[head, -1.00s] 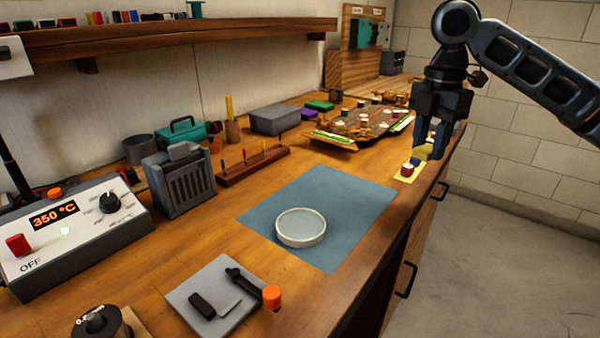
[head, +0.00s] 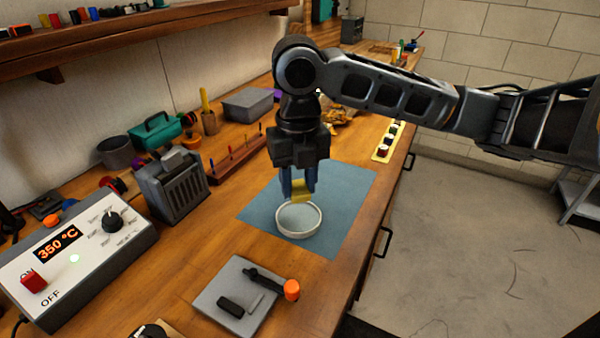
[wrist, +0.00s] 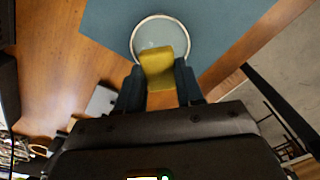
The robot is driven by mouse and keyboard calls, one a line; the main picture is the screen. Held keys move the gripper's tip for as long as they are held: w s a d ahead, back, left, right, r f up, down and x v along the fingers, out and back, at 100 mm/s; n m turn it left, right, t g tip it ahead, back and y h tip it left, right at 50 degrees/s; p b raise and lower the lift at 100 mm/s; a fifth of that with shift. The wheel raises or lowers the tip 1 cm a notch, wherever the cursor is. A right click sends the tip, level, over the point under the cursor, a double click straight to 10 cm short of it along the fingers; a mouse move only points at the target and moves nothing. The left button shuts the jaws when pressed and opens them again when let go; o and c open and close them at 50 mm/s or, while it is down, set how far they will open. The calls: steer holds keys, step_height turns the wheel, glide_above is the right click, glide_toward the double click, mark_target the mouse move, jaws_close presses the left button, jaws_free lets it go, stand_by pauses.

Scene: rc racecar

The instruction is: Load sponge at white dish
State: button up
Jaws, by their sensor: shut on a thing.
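My gripper (head: 299,185) is shut on a yellow sponge (head: 301,191), held above the far side of the white dish. The sponge also shows between the fingers in the wrist view (wrist: 158,67), overlapping part of the dish. The white dish (head: 299,232) is round and shallow with a raised rim. It looks empty and lies on a blue mat (head: 345,195). Its rim shows in the wrist view (wrist: 133,40). The gap between sponge and dish is hard to judge.
A control box (head: 85,250) reading 350 °C and a grey slatted device (head: 175,185) stand at left. A grey pad (head: 212,297) with black tools and an orange-capped item (head: 291,290) lies in front. A yellow strip (head: 381,152) with small pots is behind. The mat around the dish is clear.

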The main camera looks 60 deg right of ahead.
mark_target(299, 219)
steer(key=shift+f+b, duration=2)
steer(key=shift+f, duration=0.95)
steer(key=shift+f+b, duration=0.55)
steer(key=shift+r, duration=0.1)
steer(key=shift+r+p, duration=2.55)
steer(key=shift+r, duration=0.95)
steer(key=shift+s+f, duration=0.1)
